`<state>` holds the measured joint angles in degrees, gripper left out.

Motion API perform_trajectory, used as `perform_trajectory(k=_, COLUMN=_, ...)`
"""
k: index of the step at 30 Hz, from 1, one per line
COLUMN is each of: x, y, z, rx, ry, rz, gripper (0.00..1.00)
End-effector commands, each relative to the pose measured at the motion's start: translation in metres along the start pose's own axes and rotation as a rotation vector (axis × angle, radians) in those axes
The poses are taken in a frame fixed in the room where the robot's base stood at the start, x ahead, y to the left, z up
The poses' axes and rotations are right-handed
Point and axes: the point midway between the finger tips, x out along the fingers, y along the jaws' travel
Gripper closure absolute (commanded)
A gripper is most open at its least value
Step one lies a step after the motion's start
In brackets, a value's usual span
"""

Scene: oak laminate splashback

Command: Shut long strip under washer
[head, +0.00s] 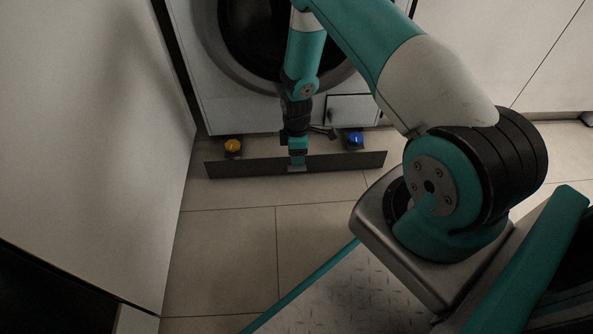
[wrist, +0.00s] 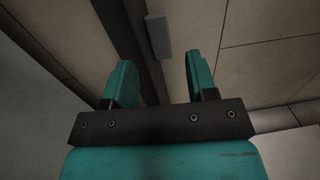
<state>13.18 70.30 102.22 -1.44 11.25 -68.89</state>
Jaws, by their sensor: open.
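The long dark strip (head: 350,161) stands out in front of the washer (head: 240,112), low over the floor and apart from the washer's underside. In the wrist view the strip (wrist: 123,30) runs as a dark band past my fingers. A small grey handle (wrist: 158,36) shows beside it, ahead of the gap between my fingers. My gripper (head: 297,163) points down at the middle of the strip and covers part of it. In the wrist view my gripper (wrist: 163,75) is open, with nothing between its two fingers. I cannot tell whether a finger touches the strip.
The washer has a small square flap (head: 353,110) at lower right. A pale cabinet side (head: 90,130) closes off the left. The tiled floor (head: 230,240) in front is clear.

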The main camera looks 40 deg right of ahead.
Motion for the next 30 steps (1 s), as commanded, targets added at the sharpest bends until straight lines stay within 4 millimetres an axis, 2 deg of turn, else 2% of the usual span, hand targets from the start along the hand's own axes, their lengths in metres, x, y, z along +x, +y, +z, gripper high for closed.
perform_trajectory(k=1, x=0.017, y=0.000, z=0.000, rx=0.000, ry=0.000, rz=-0.001, gripper=0.48)
perform_trajectory(k=6, x=0.038, y=0.001, z=-0.001, rx=0.000, ry=0.000, rz=0.001, gripper=0.48)
perform_trajectory(k=11, x=0.045, y=0.001, z=-0.001, rx=0.000, ry=0.001, rz=0.001, gripper=0.48)
perform_trajectory(k=19, x=0.045, y=0.000, z=-0.001, rx=0.000, ry=0.001, rz=0.001, gripper=0.48)
perform_trajectory(k=20, x=0.045, y=0.000, z=-0.001, rx=0.000, ry=0.000, rz=0.001, gripper=0.50)
perform_trajectory(k=26, x=0.045, y=0.000, z=-0.001, rx=-0.001, ry=0.000, rz=0.000, gripper=0.96)
perform_trajectory(k=27, x=0.045, y=-0.001, z=-0.001, rx=-0.001, ry=0.000, rz=-0.001, gripper=1.00)
perform_trajectory(k=30, x=0.045, y=-0.001, z=-0.001, rx=-0.001, ry=0.000, rz=-0.002, gripper=1.00)
